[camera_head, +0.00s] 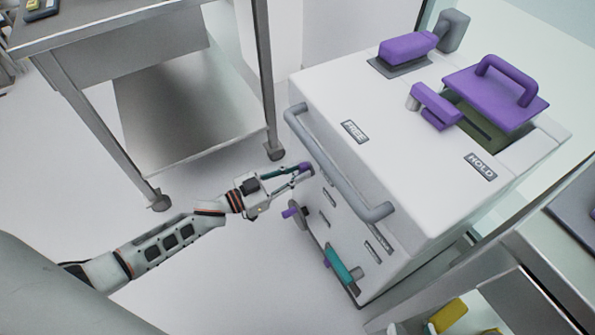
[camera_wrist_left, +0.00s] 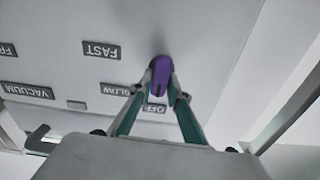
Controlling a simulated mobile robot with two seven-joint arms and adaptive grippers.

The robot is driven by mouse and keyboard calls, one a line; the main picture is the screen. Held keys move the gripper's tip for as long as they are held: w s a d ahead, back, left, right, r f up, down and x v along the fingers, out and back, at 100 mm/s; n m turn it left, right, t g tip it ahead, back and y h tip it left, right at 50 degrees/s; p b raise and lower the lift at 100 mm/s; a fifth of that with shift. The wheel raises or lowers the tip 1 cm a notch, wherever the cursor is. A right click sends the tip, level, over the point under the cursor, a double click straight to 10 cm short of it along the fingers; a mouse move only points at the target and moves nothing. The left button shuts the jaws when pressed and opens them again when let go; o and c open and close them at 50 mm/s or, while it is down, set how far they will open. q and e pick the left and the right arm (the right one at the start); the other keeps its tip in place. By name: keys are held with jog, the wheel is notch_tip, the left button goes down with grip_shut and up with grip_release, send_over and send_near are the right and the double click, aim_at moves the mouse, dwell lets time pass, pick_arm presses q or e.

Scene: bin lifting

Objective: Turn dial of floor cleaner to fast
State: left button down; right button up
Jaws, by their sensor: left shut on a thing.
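The floor cleaner (camera_head: 330,95) is a large white box with a grey push bar. Its purple dial (camera_wrist_left: 160,75) sits on the side panel in the left wrist view, with FAST (camera_wrist_left: 101,50), SLOW (camera_wrist_left: 120,90) and OFF (camera_wrist_left: 154,108) labels, upside down, around its left and lower sides. The dial's long axis runs nearly upright in that view, its lower end near OFF. My left gripper (camera_head: 298,172) is shut on the dial, its teal fingers on both sides in the left wrist view (camera_wrist_left: 160,92). Which label the dial is set to is unclear. My right gripper is not seen.
Below the dial are a purple lever (camera_head: 291,212) and a teal handle (camera_head: 338,264). The push bar (camera_head: 340,165) juts out just above my left gripper. A wheeled metal table (camera_head: 110,50) stands upper left; another unit (camera_head: 560,270) stands lower right. Floor between is clear.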

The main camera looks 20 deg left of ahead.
pick_arm(q)
jog(key=shift+s+d+f+m+b, duration=0.2)
jog(key=shift+m+b, duration=0.5)
jog(key=shift+m, duration=2.55)
jog(key=shift+s+d+f+m+b, duration=0.2)
jog(key=shift+m+b, duration=0.55)
jog(key=shift+m, duration=2.45)
jog(key=shift+w+a+f+m+b, duration=0.1)
jog(key=shift+f+m+b, duration=0.4)
jog(key=shift+m, duration=2.75)
pick_arm(e)
jog(key=shift+a+r+m+y, duration=0.25)
jog(key=shift+a+m, duration=0.4)
jog(key=shift+a, duration=0.4)
jog(key=shift+a+r+m+y, duration=0.1)
jog(key=shift+a+m+y, duration=0.25)
jog(key=shift+a+m, duration=0.5)
pick_arm(q)
jog(key=shift+r, duration=0.2)
pick_arm(e)
jog(key=shift+a+t, duration=0.25)
jog(key=shift+t, duration=0.05)
